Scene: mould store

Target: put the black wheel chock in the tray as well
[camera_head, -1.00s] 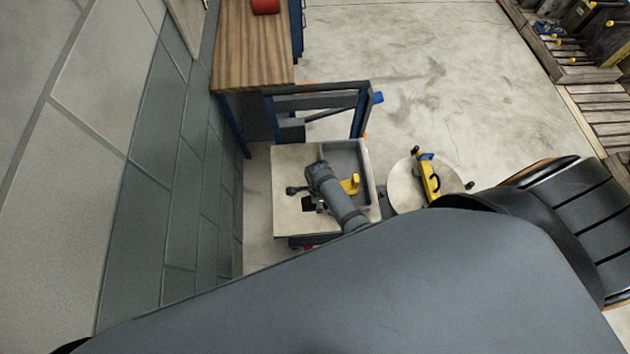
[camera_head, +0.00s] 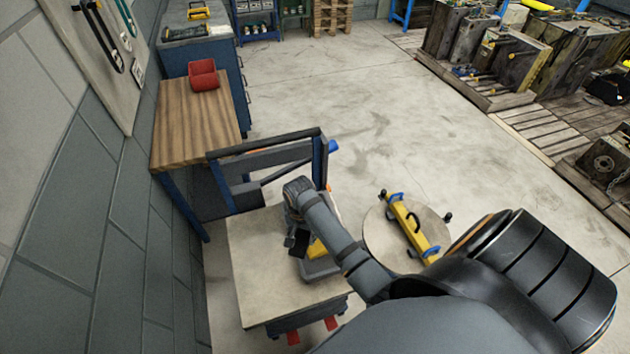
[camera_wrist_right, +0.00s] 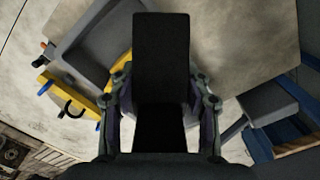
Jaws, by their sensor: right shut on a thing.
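The black wheel chock (camera_wrist_right: 160,55) is between the fingers of my right gripper (camera_wrist_right: 162,105), which is shut on it. In the head view the chock (camera_head: 299,243) shows as a small dark block below my right wrist, just left of the tray. The grey tray (camera_head: 322,268) sits on the square-topped table and is partly hidden by my right arm. It also shows at the upper left in the wrist view (camera_wrist_right: 85,52). A yellow thing (camera_head: 317,249) shows at the tray. I cannot tell how high the chock is above the tabletop. My left gripper is not in view.
The pale square tabletop (camera_head: 255,270) is bare on its left side. A round table (camera_head: 375,238) with a yellow tool (camera_head: 408,222) stands to the right. A dark-and-blue frame (camera_head: 270,160) and a wooden bench (camera_head: 195,125) stand behind, with a wall at left.

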